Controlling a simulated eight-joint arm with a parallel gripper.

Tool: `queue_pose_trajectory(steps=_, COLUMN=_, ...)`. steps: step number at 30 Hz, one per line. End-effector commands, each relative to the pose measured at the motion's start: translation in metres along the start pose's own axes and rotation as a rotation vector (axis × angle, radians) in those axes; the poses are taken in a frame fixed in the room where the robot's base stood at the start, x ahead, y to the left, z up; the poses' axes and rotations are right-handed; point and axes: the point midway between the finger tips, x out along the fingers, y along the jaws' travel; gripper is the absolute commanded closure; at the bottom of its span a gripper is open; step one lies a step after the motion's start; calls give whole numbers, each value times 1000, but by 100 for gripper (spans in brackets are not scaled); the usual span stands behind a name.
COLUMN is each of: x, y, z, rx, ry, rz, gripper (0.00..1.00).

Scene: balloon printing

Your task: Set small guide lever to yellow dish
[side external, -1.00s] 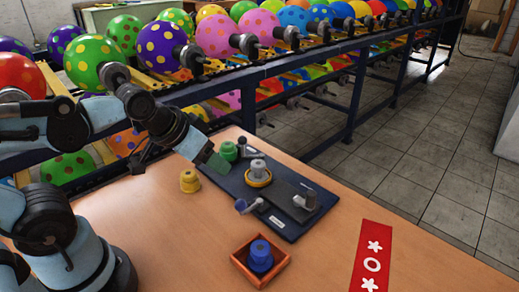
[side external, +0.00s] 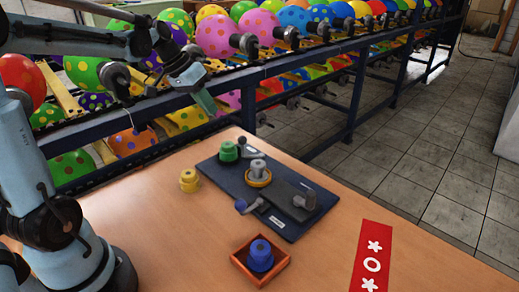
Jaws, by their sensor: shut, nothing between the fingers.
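A dark blue board (side external: 285,228) lies on the wooden table. On it a grey stepped knob (side external: 258,168) stands on a yellow dish (side external: 259,183). A small blue-grey lever (side external: 247,206) sits at the board's front left edge, apart from the dish. A grey lever (side external: 304,199) is at the right and a dark lever (side external: 247,151) at the back beside a green knob (side external: 228,152). I cannot tell for sure which is the small guide lever. My gripper (side external: 206,103) is shut and empty, high above and behind the board, touching nothing on it.
A yellow stepped piece (side external: 189,181) stands left of the board. A blue knob (side external: 261,254) sits in an orange square tray (side external: 240,263) in front. A red marked strip (side external: 371,258) lies at the right. A balloon rack (side external: 352,90) runs behind the table.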

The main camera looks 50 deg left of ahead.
Motion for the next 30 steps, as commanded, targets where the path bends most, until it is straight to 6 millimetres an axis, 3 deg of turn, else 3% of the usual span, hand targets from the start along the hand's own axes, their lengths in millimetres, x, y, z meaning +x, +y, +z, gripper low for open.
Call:
queue_pose_trajectory(steps=1, x=-1, y=-15, z=-6, rx=-11, ry=2, rz=18, gripper=100)
queue_pose_trajectory(steps=6, x=-2, y=-49, z=-17, rx=-19, ry=13, rz=79, gripper=100)
queue_pose_trajectory(steps=12, x=-3, y=-72, z=-21, rx=-18, ry=25, rz=120, gripper=100)
queue_pose_trajectory(steps=25, x=-3, y=-76, z=-22, rx=-17, ry=28, rz=128, gripper=100)
queue_pose_trajectory(steps=30, x=8, y=-74, z=-22, rx=-15, ry=27, rz=128, gripper=100)
